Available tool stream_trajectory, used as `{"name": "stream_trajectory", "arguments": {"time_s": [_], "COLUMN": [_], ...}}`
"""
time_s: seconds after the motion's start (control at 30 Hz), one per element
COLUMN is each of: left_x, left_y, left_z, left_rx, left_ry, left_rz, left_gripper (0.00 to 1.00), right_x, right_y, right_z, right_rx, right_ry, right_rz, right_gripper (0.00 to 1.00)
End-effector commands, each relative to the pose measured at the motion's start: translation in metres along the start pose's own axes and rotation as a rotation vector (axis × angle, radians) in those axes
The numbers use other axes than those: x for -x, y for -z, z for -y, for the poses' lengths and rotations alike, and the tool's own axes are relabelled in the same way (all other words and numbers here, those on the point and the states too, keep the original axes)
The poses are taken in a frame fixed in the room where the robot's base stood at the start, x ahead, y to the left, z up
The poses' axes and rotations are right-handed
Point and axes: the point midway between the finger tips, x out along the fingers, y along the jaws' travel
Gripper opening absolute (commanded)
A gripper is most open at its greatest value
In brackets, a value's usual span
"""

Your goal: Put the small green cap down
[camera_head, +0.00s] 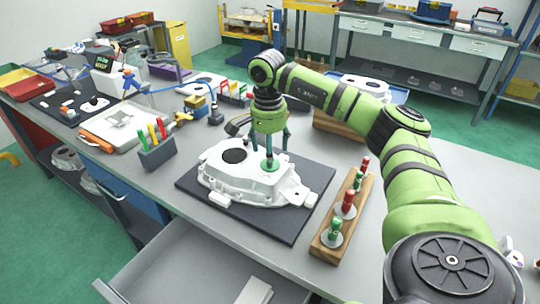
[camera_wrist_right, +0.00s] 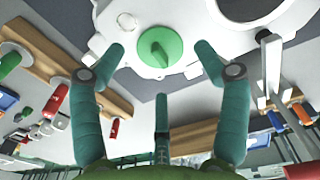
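The small green cap (camera_head: 270,166), a disc with a raised grip bar, sits on the white casting (camera_head: 240,185), on its right part. In the right wrist view the cap (camera_wrist_right: 172,42) lies flat against the casting (camera_wrist_right: 205,35), beyond my fingertips. My right gripper (camera_head: 269,152) points down over the cap. In the right wrist view its fingers (camera_wrist_right: 161,60) are spread wide on either side of the cap, with visible gaps and nothing held. My left gripper is not in view. Whatever lies under the cap is hidden.
The casting rests on a dark mat (camera_head: 290,228). A wooden rack (camera_head: 325,240) with red and green plugs stands to its right. A grey pen holder (camera_head: 157,155) and a white tray (camera_head: 112,140) stand left. An open drawer (camera_head: 190,270) juts out in front.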

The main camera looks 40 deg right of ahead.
Motion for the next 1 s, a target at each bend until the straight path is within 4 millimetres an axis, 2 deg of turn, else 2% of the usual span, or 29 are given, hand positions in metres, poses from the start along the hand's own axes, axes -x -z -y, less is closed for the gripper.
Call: {"name": "stream_trajectory", "arguments": {"time_s": [0.2,0.33,0.4,0.57,1.0], "left_x": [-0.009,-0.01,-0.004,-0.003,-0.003], "left_y": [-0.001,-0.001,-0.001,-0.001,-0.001], "left_z": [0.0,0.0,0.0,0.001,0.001], "left_rx": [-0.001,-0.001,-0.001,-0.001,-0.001], "left_ry": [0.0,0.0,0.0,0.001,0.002], "left_rz": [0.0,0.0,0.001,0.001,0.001], "left_gripper": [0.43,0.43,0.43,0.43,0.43], "right_x": [0.052,0.075,0.086,0.095,0.095], "right_y": [0.0,0.0,0.001,0.001,0.0], "right_z": [0.002,0.001,0.001,0.0,0.0], "right_rx": [0.0,0.0,-0.001,-0.001,-0.001], "right_ry": [0.008,0.006,0.005,0.003,0.003], "right_rz": [-0.002,-0.002,-0.002,-0.002,-0.001], "right_gripper": [0.74,0.74,0.74,0.74,0.74]}}
